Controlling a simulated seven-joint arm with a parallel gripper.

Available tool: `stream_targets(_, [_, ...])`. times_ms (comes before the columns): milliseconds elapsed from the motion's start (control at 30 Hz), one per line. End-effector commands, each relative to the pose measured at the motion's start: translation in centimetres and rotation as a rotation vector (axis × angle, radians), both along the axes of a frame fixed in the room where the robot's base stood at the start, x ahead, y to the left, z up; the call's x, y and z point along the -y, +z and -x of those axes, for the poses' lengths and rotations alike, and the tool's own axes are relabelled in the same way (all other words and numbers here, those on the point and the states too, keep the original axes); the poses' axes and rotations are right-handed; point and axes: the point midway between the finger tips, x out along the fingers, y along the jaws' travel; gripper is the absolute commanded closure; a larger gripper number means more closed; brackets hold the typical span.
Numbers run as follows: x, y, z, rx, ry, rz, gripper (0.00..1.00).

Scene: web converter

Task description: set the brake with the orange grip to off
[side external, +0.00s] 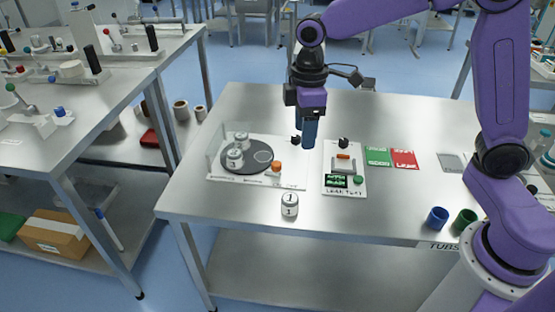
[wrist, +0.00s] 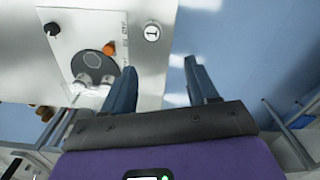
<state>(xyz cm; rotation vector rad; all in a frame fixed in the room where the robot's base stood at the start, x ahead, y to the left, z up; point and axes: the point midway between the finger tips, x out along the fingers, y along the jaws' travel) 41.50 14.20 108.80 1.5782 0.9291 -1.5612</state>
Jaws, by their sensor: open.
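An orange grip (side external: 276,166) stands at the right front of the white station plate with the dark round turntable (side external: 249,157). In the wrist view the orange grip (wrist: 108,49) shows beside the turntable (wrist: 93,65), left of my fingers. Which setting it is at I cannot tell. My gripper (side external: 308,142) is above the table, to the right of this station and apart from the orange grip. Its two fingers (wrist: 162,76) are spread with nothing between them.
White jars (side external: 235,158) stand on the turntable, and a jar marked 1 (side external: 289,204) stands at the front. A black knob (side external: 296,139) is near my fingers. A leak test panel (side external: 345,172) with another orange piece lies to the right. Blue and green cups (side external: 437,218) are farther right.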

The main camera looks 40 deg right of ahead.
Motion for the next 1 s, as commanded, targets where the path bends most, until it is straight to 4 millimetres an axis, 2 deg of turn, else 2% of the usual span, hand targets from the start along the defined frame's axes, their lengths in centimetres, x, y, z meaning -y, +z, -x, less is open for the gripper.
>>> stream_targets(33, [0.1, -0.6, -2.5, -0.003, -0.009, 0.003, 0.42])
stream_targets(200, [1.6, -2.2, -9.4, -0.008, -0.016, 0.006, 0.42])
stream_targets(300, [2.7, -3.1, -12.2, -0.008, -0.019, 0.006, 0.42])
stream_targets(400, [3.6, -3.6, -14.0, -0.008, -0.02, 0.007, 0.42])
stream_targets(500, [4.1, -4.0, -14.9, -0.008, -0.021, 0.006, 0.42])
stream_targets(667, [4.3, -5.0, -15.1, -0.01, -0.02, 0.007, 0.42])
stream_targets(767, [4.3, -6.3, -15.1, -0.011, -0.02, 0.007, 0.42])
stream_targets(1000, [4.3, -10.7, -15.0, -0.011, -0.02, 0.007, 0.42])
